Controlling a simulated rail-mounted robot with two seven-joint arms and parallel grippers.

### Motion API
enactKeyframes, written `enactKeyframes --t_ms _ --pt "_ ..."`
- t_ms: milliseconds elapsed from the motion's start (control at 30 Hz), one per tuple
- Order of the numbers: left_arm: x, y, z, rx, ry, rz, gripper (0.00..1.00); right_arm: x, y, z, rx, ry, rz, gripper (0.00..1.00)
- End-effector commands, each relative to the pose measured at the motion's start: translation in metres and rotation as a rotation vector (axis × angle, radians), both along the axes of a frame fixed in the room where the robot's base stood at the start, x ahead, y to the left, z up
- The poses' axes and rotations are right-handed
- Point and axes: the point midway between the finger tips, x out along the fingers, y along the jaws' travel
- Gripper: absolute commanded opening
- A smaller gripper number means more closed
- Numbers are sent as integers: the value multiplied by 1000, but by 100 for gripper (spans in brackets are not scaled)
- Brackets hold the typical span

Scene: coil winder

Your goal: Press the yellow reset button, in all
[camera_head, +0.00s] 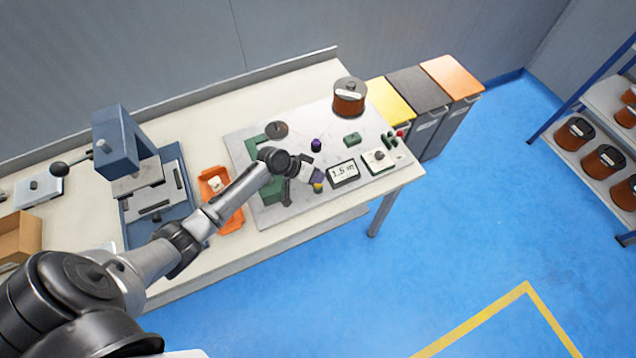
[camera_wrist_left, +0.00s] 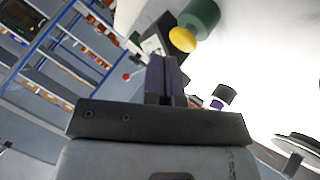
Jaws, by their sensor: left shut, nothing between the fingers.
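The yellow reset button (camera_wrist_left: 183,40) is a round cap on a dark box in the left wrist view. In the head view only a little of the yellow (camera_head: 318,187) shows beside my left fingertips. My left gripper (camera_head: 316,177) is shut with nothing in it, above the light board on the bench. In the left wrist view its dark fingers (camera_wrist_left: 164,66) are together, and their tips are just below and left of the yellow button. I cannot tell whether they touch it. My right gripper is not in view.
A display reading 1.5 m (camera_head: 343,173) and a white box with a knob (camera_head: 379,160) lie right of my gripper. A dark purple-topped post (camera_head: 316,145) stands behind it. A copper spool (camera_head: 349,98) is at the back. An orange tray (camera_head: 226,222) and blue press (camera_head: 128,150) are left.

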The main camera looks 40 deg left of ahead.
Motion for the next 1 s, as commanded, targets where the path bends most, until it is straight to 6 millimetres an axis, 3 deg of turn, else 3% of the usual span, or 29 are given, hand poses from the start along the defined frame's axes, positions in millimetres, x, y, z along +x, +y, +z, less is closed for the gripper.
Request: enactKeyframes --t_ms 1000 --pt "0 0 -10 1 -1 1 0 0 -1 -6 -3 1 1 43"
